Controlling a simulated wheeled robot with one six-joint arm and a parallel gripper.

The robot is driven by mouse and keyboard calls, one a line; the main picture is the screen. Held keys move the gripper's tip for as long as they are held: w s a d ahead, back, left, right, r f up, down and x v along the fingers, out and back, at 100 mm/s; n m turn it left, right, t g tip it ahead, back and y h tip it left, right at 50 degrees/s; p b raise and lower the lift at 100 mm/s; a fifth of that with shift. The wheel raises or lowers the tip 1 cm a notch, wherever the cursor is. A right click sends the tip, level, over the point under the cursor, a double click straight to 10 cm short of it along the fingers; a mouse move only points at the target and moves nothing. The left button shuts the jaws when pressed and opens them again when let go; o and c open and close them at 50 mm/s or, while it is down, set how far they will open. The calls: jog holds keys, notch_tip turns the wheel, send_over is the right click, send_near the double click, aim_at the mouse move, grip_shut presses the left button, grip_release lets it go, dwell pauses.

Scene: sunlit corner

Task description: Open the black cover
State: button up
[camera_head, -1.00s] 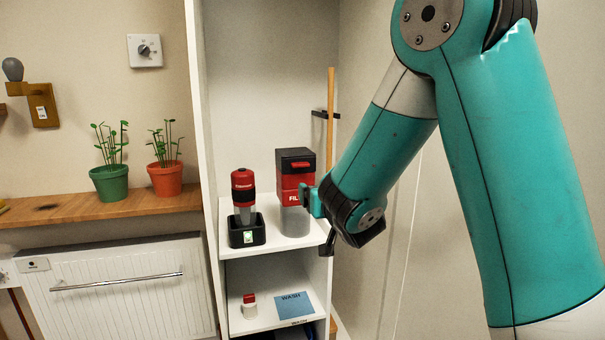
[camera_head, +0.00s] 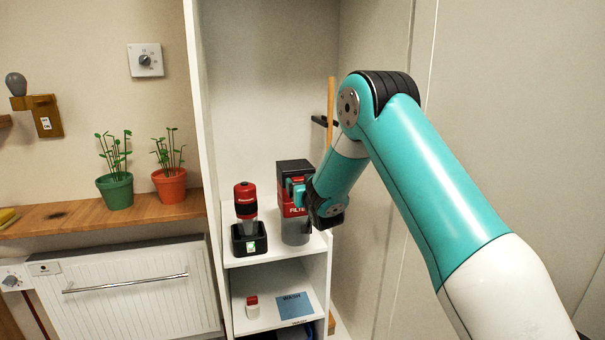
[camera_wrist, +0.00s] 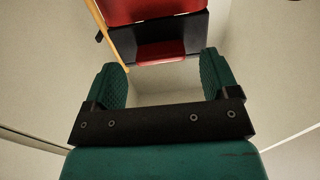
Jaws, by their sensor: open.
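The black cover (camera_head: 294,166) tops a red canister (camera_head: 287,206) with a "FILTER" label and a greyish lower part, on a shelf. The cover looks closed. My gripper (camera_head: 297,186) is in front of the canister's upper right part and hides some of it. In the wrist view the cover (camera_wrist: 192,26) lies just beyond my gripper (camera_wrist: 162,72). A red tab (camera_wrist: 160,52) on the cover faces the gap between the green fingers. The fingers are apart with nothing between them, and I cannot see them touching the tab.
A red and black bottle-like tool (camera_head: 245,200) stands in a black holder (camera_head: 248,240) left of the canister. The cabinet's side panel (camera_head: 199,120) is further left. A wooden stick (camera_head: 330,100) stands behind at the right. A blue card (camera_head: 295,306) lies on the lower shelf.

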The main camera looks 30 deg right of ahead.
jog(key=shift+x, duration=0.85)
jog(key=shift+c, duration=0.5)
